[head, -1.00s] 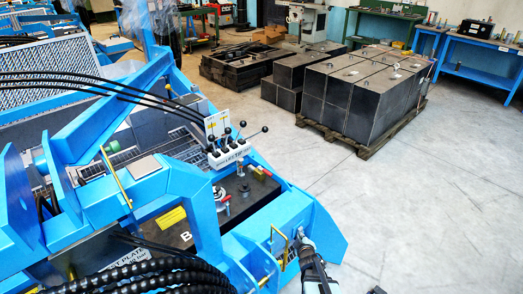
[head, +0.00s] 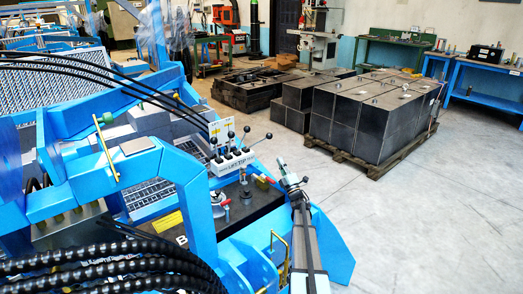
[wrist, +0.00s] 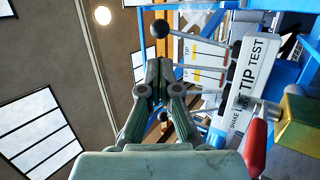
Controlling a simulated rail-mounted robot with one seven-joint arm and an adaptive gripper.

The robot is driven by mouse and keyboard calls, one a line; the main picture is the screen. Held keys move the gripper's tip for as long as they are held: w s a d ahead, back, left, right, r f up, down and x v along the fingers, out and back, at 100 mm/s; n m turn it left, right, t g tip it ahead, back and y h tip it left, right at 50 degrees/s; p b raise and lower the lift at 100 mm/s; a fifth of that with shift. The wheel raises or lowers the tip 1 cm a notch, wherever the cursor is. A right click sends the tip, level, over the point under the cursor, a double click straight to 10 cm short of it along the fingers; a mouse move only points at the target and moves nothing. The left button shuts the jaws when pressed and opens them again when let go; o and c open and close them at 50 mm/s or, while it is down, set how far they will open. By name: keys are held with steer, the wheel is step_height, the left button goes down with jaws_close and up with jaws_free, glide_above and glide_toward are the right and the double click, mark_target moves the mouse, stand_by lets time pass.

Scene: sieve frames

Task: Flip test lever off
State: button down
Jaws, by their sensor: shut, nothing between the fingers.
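The white lever block (head: 236,160) on the blue machine carries several black-knobbed levers. Its rightmost lever (head: 258,142) leans right, while the others stand more upright. In the wrist view the block's label (wrist: 250,75) reads "TIP TEST". The lever with the black knob (wrist: 160,29) beside "TEST" looks like the test lever; its rod runs right to the block. My gripper (head: 281,165) is just right of the block, apart from it. In the wrist view my gripper (wrist: 158,68) is shut and empty, its tips below the knob. Another knob is partly hidden behind the fingers.
A red handle (wrist: 256,147) and a brass-coloured block (wrist: 298,122) lie close to the right of my gripper. Black hoses (head: 110,265) cross the front left. Dark metal boxes (head: 345,128) stand on a pallet behind. The floor on the right is clear.

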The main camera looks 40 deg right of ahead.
steer(key=shift+r, duration=0.1)
stand_by(0.3)
steer(key=x, duration=1)
